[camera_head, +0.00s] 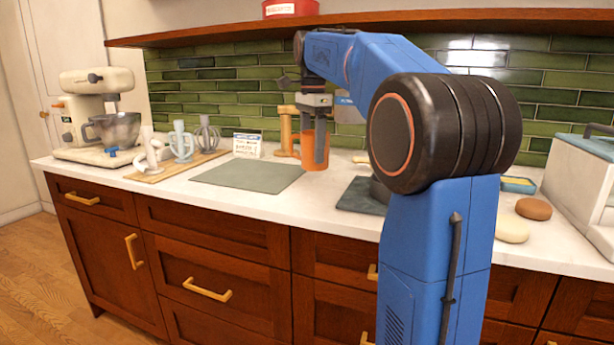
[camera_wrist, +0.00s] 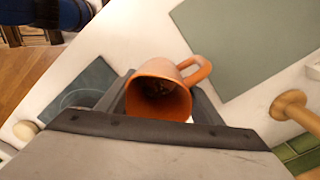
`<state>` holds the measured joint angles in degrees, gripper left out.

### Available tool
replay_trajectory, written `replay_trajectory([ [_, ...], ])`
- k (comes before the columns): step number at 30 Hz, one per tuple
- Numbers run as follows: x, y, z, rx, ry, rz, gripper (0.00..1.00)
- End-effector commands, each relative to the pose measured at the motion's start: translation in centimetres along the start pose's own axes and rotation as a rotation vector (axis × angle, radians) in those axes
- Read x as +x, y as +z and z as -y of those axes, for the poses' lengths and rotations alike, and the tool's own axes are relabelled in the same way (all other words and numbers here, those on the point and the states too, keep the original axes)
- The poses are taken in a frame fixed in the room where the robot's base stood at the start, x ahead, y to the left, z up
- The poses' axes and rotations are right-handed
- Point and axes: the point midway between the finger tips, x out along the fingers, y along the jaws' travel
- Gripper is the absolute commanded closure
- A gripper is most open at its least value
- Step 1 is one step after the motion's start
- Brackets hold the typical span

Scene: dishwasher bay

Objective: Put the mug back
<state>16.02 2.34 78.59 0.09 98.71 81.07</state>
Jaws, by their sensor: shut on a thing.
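The orange mug (camera_head: 306,152) is in my gripper (camera_head: 320,155), near the back of the white counter. In the wrist view the mug (camera_wrist: 158,98) shows its open mouth facing the camera, with its handle pointing up and right. My gripper (camera_wrist: 160,108) is shut on the mug, with a dark finger on either side. In the head view the mug looks roughly upright; I cannot tell whether its base touches the counter. A wooden stand (camera_head: 285,130) with side pegs is just left of the mug, and partly shows in the wrist view (camera_wrist: 291,106).
A grey-green mat (camera_head: 245,176) lies bare to the left. A dark mat (camera_head: 358,196) lies right of the mug, partly behind my arm. A small sign (camera_head: 248,145), a wooden board (camera_head: 150,175) with mixer tools and a stand mixer (camera_head: 95,110) are further left. Green tiles stand behind.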

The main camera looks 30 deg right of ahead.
Motion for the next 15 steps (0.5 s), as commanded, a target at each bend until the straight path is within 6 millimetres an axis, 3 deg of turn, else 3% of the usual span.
replay_trajectory([
  [15,5.7,0.0,-0.1,-0.001,0.001,0.000,0.71],
])
